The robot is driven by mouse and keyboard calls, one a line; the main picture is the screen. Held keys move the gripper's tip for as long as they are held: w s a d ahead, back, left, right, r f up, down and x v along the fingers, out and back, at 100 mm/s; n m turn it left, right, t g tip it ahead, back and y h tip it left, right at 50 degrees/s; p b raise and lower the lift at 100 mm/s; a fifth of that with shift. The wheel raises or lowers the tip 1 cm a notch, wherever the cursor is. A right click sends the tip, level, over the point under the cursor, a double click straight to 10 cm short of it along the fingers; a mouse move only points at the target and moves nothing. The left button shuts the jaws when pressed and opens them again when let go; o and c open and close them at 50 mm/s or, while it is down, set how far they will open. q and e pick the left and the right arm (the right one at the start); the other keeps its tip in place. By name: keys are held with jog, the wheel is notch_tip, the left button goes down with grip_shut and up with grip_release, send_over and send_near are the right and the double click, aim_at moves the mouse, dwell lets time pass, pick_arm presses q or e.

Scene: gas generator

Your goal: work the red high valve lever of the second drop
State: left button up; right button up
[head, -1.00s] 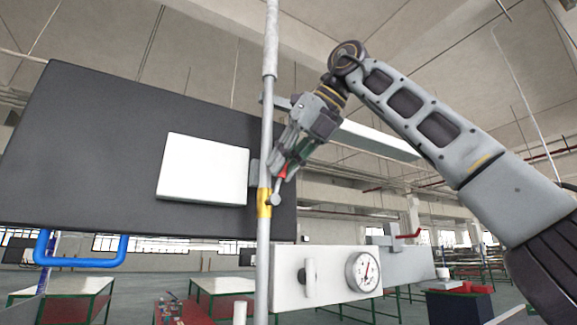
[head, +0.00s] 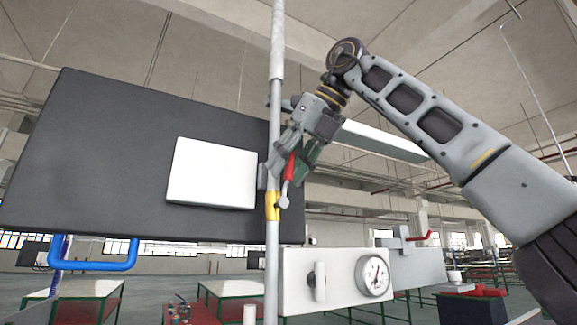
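A grey vertical pipe (head: 272,250) carries a yellow valve body (head: 272,206). The red valve lever (head: 290,166) rises from a round metal pivot beside this body and leans slightly right. My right gripper (head: 296,162) reaches down from above, its fingers apart on either side of the lever's upper part. A gap shows around the red grip, though contact on the far side is hidden. My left gripper is not in view.
A dark panel (head: 95,140) with a white plate (head: 211,172) stands left, close behind the pipe. Another red lever (head: 417,237) shows farther right. A blue pipe (head: 95,265) is lower left.

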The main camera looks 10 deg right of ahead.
aim_at(293, 159)
jog(key=shift+s+d+r, duration=0.1)
jog(key=shift+r, duration=0.05)
jog(key=shift+v, duration=2.25)
jog(key=s+d, duration=0.7)
jog(key=s, duration=0.2)
jog(key=shift+s+d, duration=0.15)
jog(key=shift+d, duration=0.25)
